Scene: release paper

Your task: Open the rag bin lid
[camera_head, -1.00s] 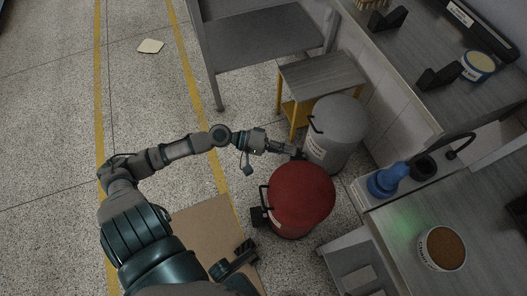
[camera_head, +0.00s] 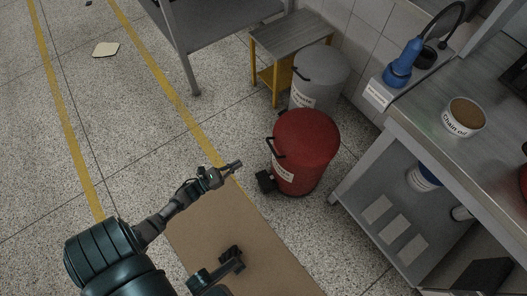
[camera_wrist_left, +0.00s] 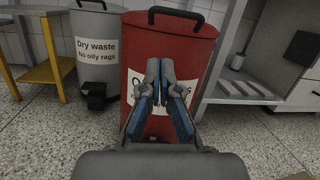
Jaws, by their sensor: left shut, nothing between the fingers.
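The red rag bin (camera_head: 302,160) stands on the floor near the middle of the head view, its lid (camera_head: 306,135) shut. It has a black handle (camera_head: 274,148) on its left side and a black pedal (camera_head: 265,182) low at the front. In the left wrist view the bin (camera_wrist_left: 200,55) is straight ahead, with its white label partly hidden by my fingers. My left gripper (camera_head: 236,164) is shut and empty, left of the bin and apart from it; its fingertips also show in the left wrist view (camera_wrist_left: 160,66).
A grey bin (camera_head: 320,75) labelled "Dry waste" stands behind the red one, beside a small yellow-legged table (camera_head: 290,38). A workbench with a lower shelf (camera_head: 385,225) is close on the right. A brown mat (camera_head: 215,235) lies in front; open floor is left.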

